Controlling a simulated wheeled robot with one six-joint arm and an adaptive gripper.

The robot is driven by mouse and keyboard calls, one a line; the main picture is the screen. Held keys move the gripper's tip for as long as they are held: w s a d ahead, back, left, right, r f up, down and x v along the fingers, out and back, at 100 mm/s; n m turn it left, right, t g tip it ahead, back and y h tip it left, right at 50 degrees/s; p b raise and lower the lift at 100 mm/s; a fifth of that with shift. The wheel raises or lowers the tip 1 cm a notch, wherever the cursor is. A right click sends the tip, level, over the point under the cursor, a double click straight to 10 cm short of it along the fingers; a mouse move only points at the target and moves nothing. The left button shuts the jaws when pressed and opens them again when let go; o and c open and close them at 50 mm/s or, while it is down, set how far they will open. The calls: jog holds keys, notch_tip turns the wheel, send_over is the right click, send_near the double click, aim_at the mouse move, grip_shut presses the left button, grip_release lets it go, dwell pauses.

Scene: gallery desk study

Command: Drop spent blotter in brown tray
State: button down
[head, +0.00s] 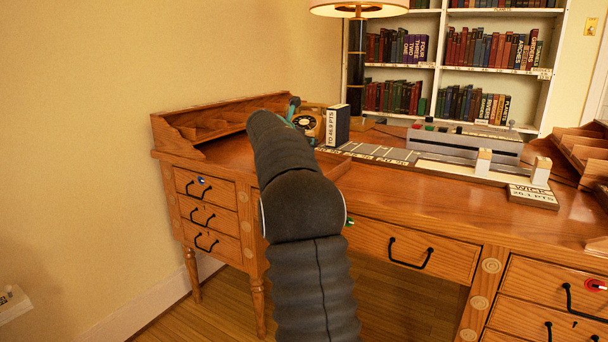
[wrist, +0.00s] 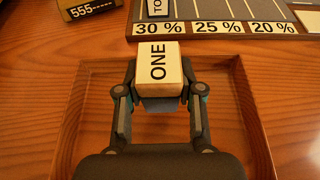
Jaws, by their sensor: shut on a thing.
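In the wrist view my gripper (wrist: 160,95) is shut on a cream block (wrist: 158,62) marked "ONE", with a bluish lower part; I take it to be the spent blotter. The block is held over the far part of the brown tray (wrist: 254,120), a shallow wooden frame on the desk. Whether the block's underside touches the tray floor I cannot tell.
Beyond the tray lies a grey strip board (wrist: 215,28) labelled 30 %, 25 %, 20 %. A box marked "555-----" (wrist: 88,8) is at the back left. In the head view, two pale blocks (head: 483,162) stand near the "WICK" plate (head: 533,196). A dark labelled box (head: 337,125) stands behind.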

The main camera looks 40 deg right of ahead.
jog(key=shift+f+b, duration=1.45)
jog(key=shift+f, duration=0.15)
jog(key=shift+s+d, duration=0.1)
jog(key=c, duration=0.7)
grip_release()
jog(key=shift+o, duration=0.2)
jog(key=v, duration=1.2)
